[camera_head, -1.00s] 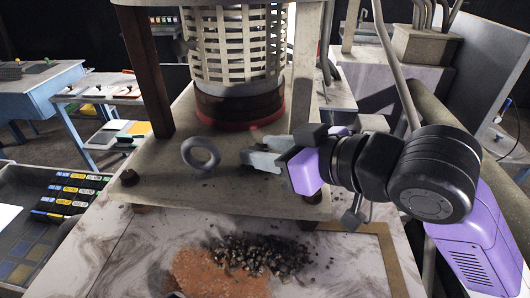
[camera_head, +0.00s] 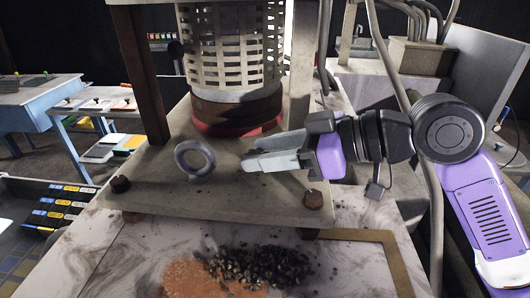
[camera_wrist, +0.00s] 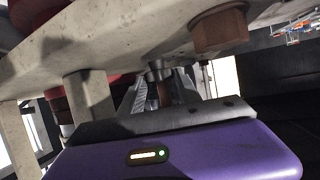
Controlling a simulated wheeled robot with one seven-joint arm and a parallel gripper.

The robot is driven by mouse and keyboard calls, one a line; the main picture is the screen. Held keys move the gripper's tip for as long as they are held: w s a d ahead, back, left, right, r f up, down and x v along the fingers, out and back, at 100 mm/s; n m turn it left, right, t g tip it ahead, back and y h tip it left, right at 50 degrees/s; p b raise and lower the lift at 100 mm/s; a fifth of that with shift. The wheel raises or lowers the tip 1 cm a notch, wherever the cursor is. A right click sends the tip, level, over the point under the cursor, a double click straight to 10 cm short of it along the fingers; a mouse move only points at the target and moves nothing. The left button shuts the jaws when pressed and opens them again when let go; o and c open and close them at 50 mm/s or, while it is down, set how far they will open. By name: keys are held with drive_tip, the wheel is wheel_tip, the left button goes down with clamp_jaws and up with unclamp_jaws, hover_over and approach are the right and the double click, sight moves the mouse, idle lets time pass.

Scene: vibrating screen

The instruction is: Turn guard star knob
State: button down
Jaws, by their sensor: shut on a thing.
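My gripper (camera_head: 250,159) reaches in from the right, low over the pale base plate (camera_head: 160,200) under the slatted drum (camera_head: 228,45). Its grey fingers are close together at the plate. In the wrist view the gripper (camera_wrist: 164,88) is shut on a small part, which I take for the star knob (camera_wrist: 161,72). A grey metal collar and a brownish piece show between the fingers. The knob's star shape cannot be made out, and in the head view the fingers hide it.
A grey ring (camera_head: 195,158) stands on the plate left of my fingers. Dark gravel (camera_head: 260,266) lies on the marbled table in front. Posts flank the drum.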

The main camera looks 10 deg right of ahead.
drive_tip(key=c, duration=0.9)
unclamp_jaws()
drive_tip(key=shift+o, duration=0.2)
drive_tip(key=shift+b+v, duration=0.9)
drive_tip(key=shift+v, duration=3)
